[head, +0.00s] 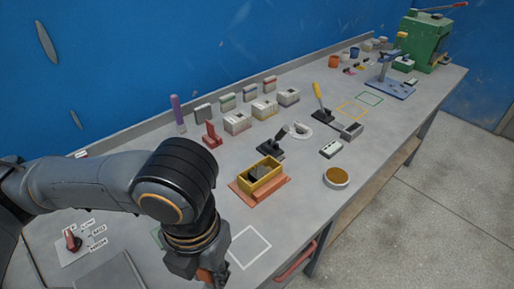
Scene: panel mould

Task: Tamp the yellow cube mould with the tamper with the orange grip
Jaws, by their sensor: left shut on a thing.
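The yellow cube mould (274,178) sits on a reddish-orange base plate (238,188) near the middle of the bench. Its open top shows dark grey material inside, with an uneven surface. My left gripper (208,272) is at the bottom edge of the head view, to the lower left of the mould and apart from it. It is shut on the tamper, whose orange grip (206,277) shows only in part between the fingers. The tamper's lower end is cut off by the frame. My right gripper is not in view.
A black tool (271,149) stands just behind the mould, and a round dish of brown material (336,178) lies to its right. Several small blocks line the back. A white outlined square (250,246) in front is bare. A green machine (426,43) stands at the far end.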

